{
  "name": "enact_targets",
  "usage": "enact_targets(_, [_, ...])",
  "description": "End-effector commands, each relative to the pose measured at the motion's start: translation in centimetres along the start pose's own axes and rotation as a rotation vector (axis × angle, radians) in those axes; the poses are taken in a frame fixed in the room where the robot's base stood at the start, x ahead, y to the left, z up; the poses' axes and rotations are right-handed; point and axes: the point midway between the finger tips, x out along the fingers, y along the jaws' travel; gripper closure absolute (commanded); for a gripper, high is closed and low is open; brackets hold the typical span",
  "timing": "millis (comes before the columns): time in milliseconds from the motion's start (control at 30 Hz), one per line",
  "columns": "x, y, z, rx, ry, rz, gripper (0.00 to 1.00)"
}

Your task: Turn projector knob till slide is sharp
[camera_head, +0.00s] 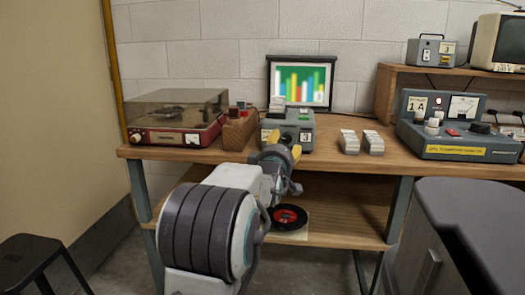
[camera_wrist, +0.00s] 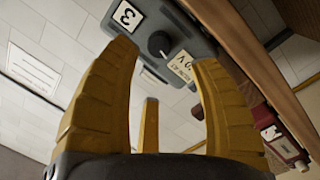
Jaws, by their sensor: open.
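The grey projector (camera_head: 298,128) stands on the wooden bench with a "3" label on its front. Its dark round knob (camera_wrist: 158,43) shows in the wrist view, between the "3" label and another pale label.
A red record player (camera_head: 175,135) and a wooden block holder (camera_head: 239,130) stand left of the projector. Two pale slide boxes (camera_head: 361,142) and a grey control console (camera_head: 455,138) are to the right. A record (camera_head: 288,217) lies on the lower shelf. A dark stool (camera_head: 35,255) is at left.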

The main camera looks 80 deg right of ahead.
Motion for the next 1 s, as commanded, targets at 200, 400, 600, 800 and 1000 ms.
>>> enact_targets(200, [1.5,-0.1,0.4,-0.003,-0.001,0.006,0.44])
enact_targets(400, [3.3,-0.2,0.4,-0.002,-0.001,0.005,0.44])
enact_targets(600, [4.9,-0.2,0.4,-0.001,-0.002,0.003,0.44])
enact_targets(800, [6.3,0.1,0.2,-0.001,-0.002,0.003,0.44])
enact_targets(1000, [7.1,0.1,0.2,-0.001,-0.002,0.003,0.44])
